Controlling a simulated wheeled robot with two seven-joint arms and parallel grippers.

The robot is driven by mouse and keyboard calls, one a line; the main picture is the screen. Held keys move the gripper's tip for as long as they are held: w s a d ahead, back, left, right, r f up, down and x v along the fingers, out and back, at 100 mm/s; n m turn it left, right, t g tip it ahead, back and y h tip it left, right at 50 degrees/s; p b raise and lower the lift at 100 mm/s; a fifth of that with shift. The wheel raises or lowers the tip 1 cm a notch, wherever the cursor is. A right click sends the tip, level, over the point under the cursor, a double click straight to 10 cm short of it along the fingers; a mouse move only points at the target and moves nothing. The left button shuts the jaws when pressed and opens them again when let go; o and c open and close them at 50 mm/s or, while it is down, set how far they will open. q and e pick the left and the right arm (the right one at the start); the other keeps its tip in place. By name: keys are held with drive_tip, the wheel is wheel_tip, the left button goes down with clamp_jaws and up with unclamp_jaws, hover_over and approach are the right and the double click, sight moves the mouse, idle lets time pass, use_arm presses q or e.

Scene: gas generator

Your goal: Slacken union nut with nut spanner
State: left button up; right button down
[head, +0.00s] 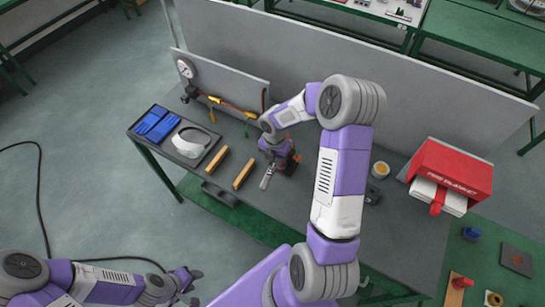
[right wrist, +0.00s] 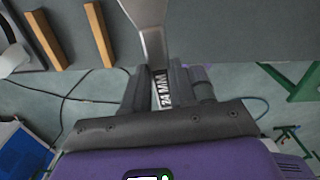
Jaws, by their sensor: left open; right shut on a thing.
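The nut spanner (head: 266,180) is a silver metal tool. In the right wrist view its shank (right wrist: 152,45), marked 24 MM, runs up out of the picture from between the jaws. My right gripper (head: 270,163) is shut on it above the bench; the jaws also show in the right wrist view (right wrist: 158,80). A gauge (head: 186,68) and a pipe run (head: 232,104) with yellow and green handles are at the upright panel, apart from the spanner. I cannot pick out the union nut at this size. My left gripper (head: 191,284) is open and empty, low at the left, away from the bench.
A red fire blanket box (head: 450,168) stands at right. A cable (head: 40,190) lies on the floor.

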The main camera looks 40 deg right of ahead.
drive_tip(key=s+n, duration=0.1)
drive_tip(key=s+d+n, duration=0.1)
drive_tip(key=n, duration=0.1)
drive_tip(key=shift+s+d, duration=0.1)
drive_tip(key=shift+d, duration=0.15)
idle(0.5)
drive_tip(key=shift+m, duration=0.5)
drive_tip(key=shift+s+a+b, duration=0.9)
drive_tip(key=shift+s+a, duration=1)
drive_tip(key=shift+a, duration=0.05)
drive_tip(key=s+a+m+b, duration=0.1)
drive_tip(key=a+b, duration=0.3)
drive_tip(key=a, duration=0.2)
drive_tip(key=shift+b, duration=0.3)
